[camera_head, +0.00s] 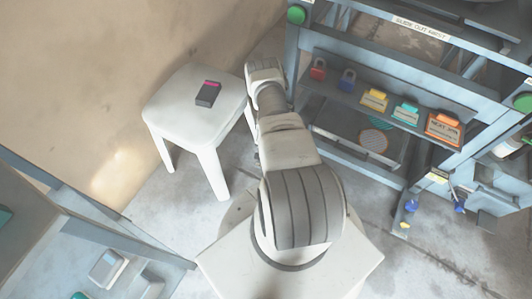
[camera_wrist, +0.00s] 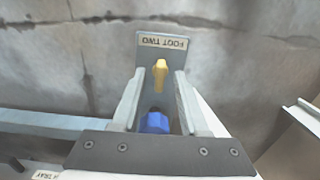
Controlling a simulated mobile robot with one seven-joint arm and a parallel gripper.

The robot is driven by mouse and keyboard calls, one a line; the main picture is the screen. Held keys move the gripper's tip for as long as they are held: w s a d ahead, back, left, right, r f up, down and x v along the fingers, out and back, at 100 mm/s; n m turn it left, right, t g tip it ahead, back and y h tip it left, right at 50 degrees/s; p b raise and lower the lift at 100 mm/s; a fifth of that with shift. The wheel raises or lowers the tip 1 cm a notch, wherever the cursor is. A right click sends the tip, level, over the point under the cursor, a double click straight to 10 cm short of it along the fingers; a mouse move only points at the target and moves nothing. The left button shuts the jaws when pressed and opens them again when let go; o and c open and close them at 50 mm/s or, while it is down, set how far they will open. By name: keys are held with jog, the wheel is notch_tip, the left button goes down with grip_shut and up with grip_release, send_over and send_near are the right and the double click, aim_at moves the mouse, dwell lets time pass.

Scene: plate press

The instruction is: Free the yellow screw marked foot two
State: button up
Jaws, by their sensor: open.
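In the wrist view, a grey bracket (camera_wrist: 151,48) carries a label reading FOOT TWO, seen upside down. A yellow screw (camera_wrist: 160,73) sticks out from the bracket below the label. A blue block-like part (camera_wrist: 155,122) sits lower down, nearer my palm. My gripper (camera_wrist: 161,92) is open, with one finger on each side of the bracket. The yellow screw lies between the fingertips in the picture; I cannot tell whether either finger touches it. In the head view my arm reaches toward the rack's left post, and neither my fingers nor the foot two screw can be made out.
A grey rack (camera_head: 430,85) on the right holds padlocks and coloured tags on a shelf (camera_head: 335,97). A white stool (camera_head: 165,110) with a dark box (camera_head: 208,94) stands left of my arm. Another bench (camera_head: 95,235) is at lower left.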

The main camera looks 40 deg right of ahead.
notch_tip(320, 180, up, 17)
jog(key=p, duration=0.7)
jog(key=shift+r, duration=0.2)
